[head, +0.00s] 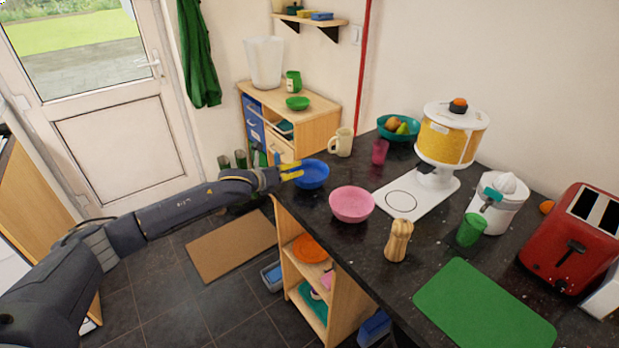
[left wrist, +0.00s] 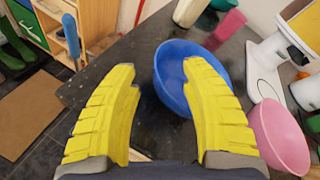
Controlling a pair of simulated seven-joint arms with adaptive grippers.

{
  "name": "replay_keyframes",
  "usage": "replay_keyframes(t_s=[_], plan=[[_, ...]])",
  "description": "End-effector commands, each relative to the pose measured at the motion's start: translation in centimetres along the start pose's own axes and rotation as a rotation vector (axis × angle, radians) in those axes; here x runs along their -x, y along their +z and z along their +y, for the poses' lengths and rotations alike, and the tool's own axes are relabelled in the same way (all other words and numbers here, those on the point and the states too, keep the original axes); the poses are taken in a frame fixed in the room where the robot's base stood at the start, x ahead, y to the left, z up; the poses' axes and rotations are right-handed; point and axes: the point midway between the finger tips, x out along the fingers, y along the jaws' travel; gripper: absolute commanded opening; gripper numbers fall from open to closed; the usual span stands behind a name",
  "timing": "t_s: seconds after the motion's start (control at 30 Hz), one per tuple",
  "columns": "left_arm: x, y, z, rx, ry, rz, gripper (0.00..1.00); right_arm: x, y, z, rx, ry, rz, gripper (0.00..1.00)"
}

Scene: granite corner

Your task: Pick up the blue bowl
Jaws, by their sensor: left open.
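The blue bowl (head: 312,174) stands upright on the dark granite counter, near its left corner. My left gripper (head: 291,171) is at the bowl's left side in the head view, with its yellow fingers level with the bowl. In the left wrist view the fingers of my left gripper (left wrist: 165,95) are spread wide and empty. The blue bowl (left wrist: 178,72) shows between and behind them, closer to the right finger, which covers part of its rim. Whether that finger touches the bowl I cannot tell. My right gripper is not in view.
A pink bowl (head: 351,204) stands close to the right of the blue bowl, and a cream mug (head: 342,142) stands behind it. A wooden pepper mill (head: 398,240) and a white and yellow machine (head: 449,135) are further right. The counter's left edge is close to the gripper.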

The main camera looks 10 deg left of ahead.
Motion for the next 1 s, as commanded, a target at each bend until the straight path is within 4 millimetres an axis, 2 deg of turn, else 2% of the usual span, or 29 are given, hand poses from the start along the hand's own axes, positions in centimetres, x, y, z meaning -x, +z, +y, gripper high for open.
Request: replay_keyframes(t_s=[0.2,0.53,0.57,0.9,1.0], plan=[[-2.0,0.0,0.0,0.000,0.001,0.000,0.46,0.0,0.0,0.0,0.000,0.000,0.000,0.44],[-2.4,0.0,0.0,-0.001,0.000,0.000,0.46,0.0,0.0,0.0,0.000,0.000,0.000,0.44],[-2.4,0.0,0.0,-0.001,0.000,0.000,0.48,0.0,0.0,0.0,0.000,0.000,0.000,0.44],[-2.4,0.0,0.0,-0.001,0.001,0.000,0.09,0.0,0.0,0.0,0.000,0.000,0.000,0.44],[-2.4,0.0,0.0,-0.001,0.001,0.000,0.00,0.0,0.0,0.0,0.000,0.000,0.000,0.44]])
